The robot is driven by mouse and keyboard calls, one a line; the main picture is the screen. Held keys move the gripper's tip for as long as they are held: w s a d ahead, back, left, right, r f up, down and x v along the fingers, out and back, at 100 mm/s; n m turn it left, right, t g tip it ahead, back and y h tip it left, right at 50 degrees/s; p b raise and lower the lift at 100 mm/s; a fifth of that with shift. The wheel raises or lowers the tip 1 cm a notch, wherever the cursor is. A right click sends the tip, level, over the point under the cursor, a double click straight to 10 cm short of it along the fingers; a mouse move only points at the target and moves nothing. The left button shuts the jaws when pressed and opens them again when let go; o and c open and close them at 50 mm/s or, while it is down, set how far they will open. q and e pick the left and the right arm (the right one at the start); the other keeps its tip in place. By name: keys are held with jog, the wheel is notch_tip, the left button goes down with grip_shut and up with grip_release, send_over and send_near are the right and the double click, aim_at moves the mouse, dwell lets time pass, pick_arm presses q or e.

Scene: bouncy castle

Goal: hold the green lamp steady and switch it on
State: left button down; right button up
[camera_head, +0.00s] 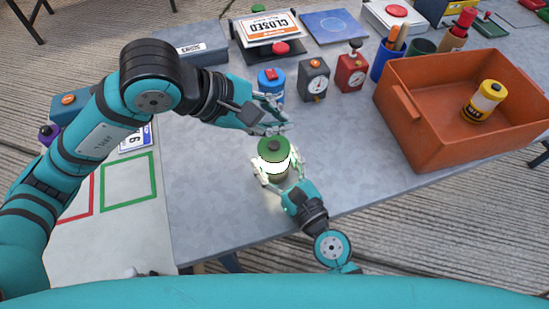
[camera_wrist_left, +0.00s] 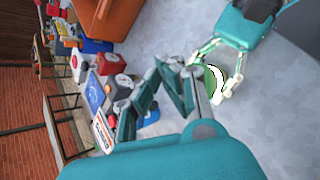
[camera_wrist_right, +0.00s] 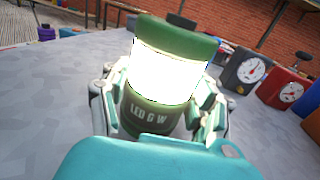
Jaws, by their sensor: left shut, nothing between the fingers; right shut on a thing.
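The green lamp (camera_head: 273,158) stands upright near the front of the grey table, and its white band glows brightly. It fills the middle of the right wrist view (camera_wrist_right: 170,75), with a dark button on its green cap. My right gripper (camera_head: 272,174) is shut around the lamp's lower body from the front. My left gripper (camera_head: 277,125) is shut and empty, just behind and above the lamp's cap. In the left wrist view the lamp (camera_wrist_left: 213,82) is partly hidden by my left fingers, and I cannot tell whether they touch it.
An orange bin (camera_head: 425,137) with a yellow lamp (camera_head: 484,101) in it stands at the right. A blue lamp (camera_head: 271,84), a grey timer (camera_head: 313,79) and a red timer (camera_head: 351,71) stand behind. A mat with a green square (camera_head: 129,182) lies at left.

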jog(key=o, duration=1.6)
jog(key=shift+c, duration=0.2)
pick_arm(q)
jog(key=shift+r, duration=0.85)
pick_arm(e)
jog(key=shift+s, duration=0.1)
jog(key=v, duration=1.2)
